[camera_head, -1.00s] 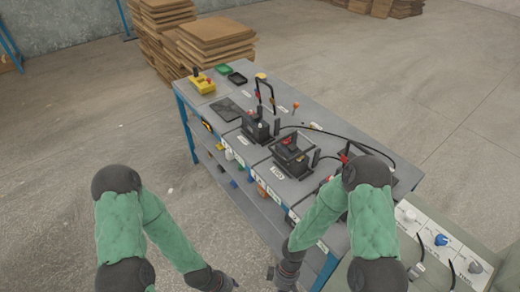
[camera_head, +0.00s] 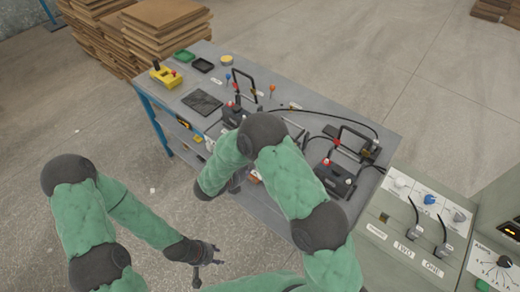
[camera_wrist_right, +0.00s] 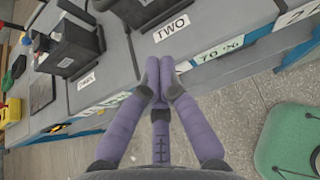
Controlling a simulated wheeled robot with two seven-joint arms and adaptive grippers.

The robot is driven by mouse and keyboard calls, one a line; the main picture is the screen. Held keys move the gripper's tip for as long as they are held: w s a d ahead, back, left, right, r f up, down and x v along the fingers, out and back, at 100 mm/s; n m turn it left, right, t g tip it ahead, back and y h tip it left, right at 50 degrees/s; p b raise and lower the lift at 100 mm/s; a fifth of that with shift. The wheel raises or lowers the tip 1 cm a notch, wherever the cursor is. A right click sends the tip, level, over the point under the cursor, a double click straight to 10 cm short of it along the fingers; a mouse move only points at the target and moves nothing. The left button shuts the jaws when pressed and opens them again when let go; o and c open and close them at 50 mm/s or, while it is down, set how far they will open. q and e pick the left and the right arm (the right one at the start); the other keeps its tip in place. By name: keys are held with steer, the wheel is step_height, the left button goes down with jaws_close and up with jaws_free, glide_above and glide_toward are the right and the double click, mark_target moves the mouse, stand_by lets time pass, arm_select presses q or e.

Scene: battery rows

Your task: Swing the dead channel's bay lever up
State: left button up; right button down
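Black battery units with U-shaped handle bars stand in bays on the grey bench. One unit (camera_head: 235,115) is partly behind my right arm, and another unit (camera_head: 338,178) is nearer the bench's right end. In the right wrist view a black unit (camera_wrist_right: 75,48) sits behind a small plate, and a "TWO" plate (camera_wrist_right: 171,27) lies at a second unit's foot. My right gripper (camera_wrist_right: 160,68) is shut and empty, close to the bench's front edge; my arm hides it in the head view. My left gripper (camera_head: 209,263) is open and empty, off the bench's front. I cannot tell which channel is dead.
A grey-green cabinet (camera_head: 375,258) at right has knobs, labels "TWO" and "ONE", and black parts (camera_head: 413,220) above them. A dial panel (camera_head: 497,262) stands beyond. A yellow box (camera_head: 165,76) and trays (camera_head: 203,65) sit at the bench's far end. Cables cross the bench.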

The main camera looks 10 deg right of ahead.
stand_by(0.3)
steer(key=b+x, duration=0.1)
steer(key=x, duration=0.9)
steer(key=shift+w+d+f, duration=0.1)
steer(key=shift+d, duration=0.1)
step_height(320, 180, up, 4)
steer(key=shift+w+d+f, duration=0.1)
steer(key=shift+w+f, duration=0.05)
steer(key=shift+f, duration=0.05)
steer(key=shift+r, duration=0.3)
steer(key=shift+r+y+p, duration=0.3)
steer(key=shift+r+p, duration=0.35)
steer(key=shift+p, duration=0.2)
